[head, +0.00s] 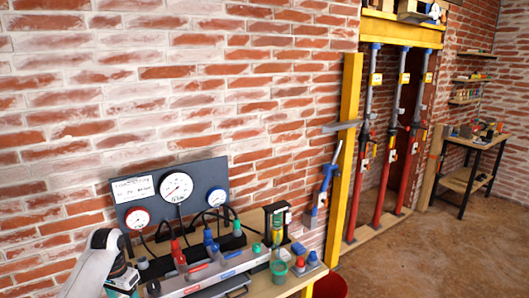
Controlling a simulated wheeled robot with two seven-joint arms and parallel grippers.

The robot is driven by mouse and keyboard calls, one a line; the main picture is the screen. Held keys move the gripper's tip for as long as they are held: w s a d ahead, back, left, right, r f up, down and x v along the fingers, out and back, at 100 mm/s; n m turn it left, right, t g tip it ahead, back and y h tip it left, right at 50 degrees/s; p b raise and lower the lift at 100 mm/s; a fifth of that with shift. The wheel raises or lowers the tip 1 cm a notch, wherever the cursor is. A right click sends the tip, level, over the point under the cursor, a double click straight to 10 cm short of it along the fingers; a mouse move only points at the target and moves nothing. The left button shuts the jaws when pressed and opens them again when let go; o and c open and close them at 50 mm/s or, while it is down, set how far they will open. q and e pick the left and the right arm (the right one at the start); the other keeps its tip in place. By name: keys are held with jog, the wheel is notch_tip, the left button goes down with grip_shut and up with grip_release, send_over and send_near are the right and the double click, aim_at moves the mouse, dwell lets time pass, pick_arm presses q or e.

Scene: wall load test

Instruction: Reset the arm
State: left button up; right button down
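A white and dark arm link of mine (92,266), with a teal band, comes in at the lower left. It stands beside the left end of the workbench. The fingers of my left gripper do not show; the arm runs out at the bottom edge. My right arm and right gripper are not in view. No held object can be seen.
A dark gauge panel (154,210) with three dials stands against the brick wall (180,100). The workbench (290,283) holds a grey rack (222,270) and several coloured tools. Red props (368,175) fill the wall opening. A red bucket (331,286) sits beside the bench. Floor at right (440,255) is clear.

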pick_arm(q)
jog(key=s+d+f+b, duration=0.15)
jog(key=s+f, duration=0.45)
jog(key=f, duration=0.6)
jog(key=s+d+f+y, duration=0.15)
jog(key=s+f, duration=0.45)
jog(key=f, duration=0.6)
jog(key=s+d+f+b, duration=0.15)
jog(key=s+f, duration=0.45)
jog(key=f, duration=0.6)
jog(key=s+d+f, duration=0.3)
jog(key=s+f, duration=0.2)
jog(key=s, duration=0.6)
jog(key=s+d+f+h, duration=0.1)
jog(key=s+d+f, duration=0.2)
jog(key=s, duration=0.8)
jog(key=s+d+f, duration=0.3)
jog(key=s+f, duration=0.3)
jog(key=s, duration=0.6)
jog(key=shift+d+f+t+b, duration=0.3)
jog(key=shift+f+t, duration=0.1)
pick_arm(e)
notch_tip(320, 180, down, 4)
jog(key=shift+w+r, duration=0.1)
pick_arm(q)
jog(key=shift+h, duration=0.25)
